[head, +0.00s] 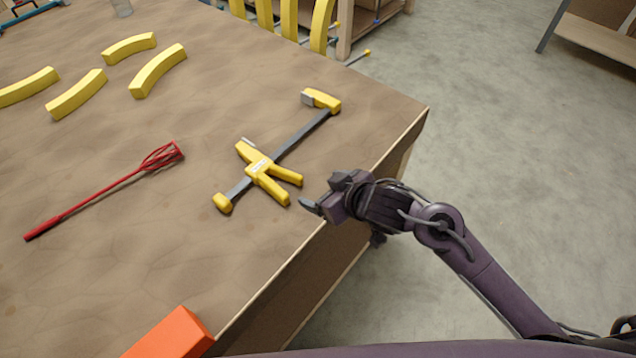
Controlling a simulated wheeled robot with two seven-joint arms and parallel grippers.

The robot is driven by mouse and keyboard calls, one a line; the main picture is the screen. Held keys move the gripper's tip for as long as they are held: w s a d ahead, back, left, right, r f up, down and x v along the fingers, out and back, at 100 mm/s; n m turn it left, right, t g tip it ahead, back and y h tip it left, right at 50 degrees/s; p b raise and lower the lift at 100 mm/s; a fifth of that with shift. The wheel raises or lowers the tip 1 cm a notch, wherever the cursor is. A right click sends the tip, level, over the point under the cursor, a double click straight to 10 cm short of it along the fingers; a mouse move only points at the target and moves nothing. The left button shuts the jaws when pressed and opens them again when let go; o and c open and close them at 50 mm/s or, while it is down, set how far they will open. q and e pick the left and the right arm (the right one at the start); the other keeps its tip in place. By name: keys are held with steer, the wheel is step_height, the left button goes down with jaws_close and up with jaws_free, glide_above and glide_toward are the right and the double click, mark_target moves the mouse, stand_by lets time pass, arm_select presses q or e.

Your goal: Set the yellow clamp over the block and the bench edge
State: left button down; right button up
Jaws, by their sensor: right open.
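The yellow clamp (262,166) lies flat on the bench, with a dark grey bar and yellow jaw ends. Its bar slants from lower left to upper right, and its handles point right. My right gripper (323,194) is open and empty by the bench edge, just right of the clamp's handles and apart from them. An orange block (172,336) sits at the near bench edge (279,279), partly cut off by the bottom of the picture. My left gripper is not in view.
A red whisk-like tool (107,189) lies left of the clamp. Several curved yellow pieces (77,94) lie farther back on the bench (200,282). Yellow slats (289,18) stand beyond the far edge. Bench surface between clamp and orange block is clear.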

mark_target(286, 183)
steer(key=shift+w+a+r+n+y, duration=0.15)
steer(key=shift+a+r+n+y, duration=0.3)
steer(key=shift+n+y, duration=0.05)
steer(key=shift+a+n+g+y, duration=0.3)
steer(key=shift+a+g+y, duration=0.1)
steer(key=shift+a+g, duration=0.1)
steer(key=shift+f, duration=0.15)
steer(key=b+x, duration=0.4)
steer(key=shift+s+f, duration=0.15)
steer(key=shift+s, duration=0.1)
steer(key=b+x, duration=0.2)
steer(key=x, duration=0.3)
steer(key=shift+w+a, duration=0.2)
steer(key=shift+w+a+f, duration=0.25)
steer(key=shift+w+a, duration=0.15)
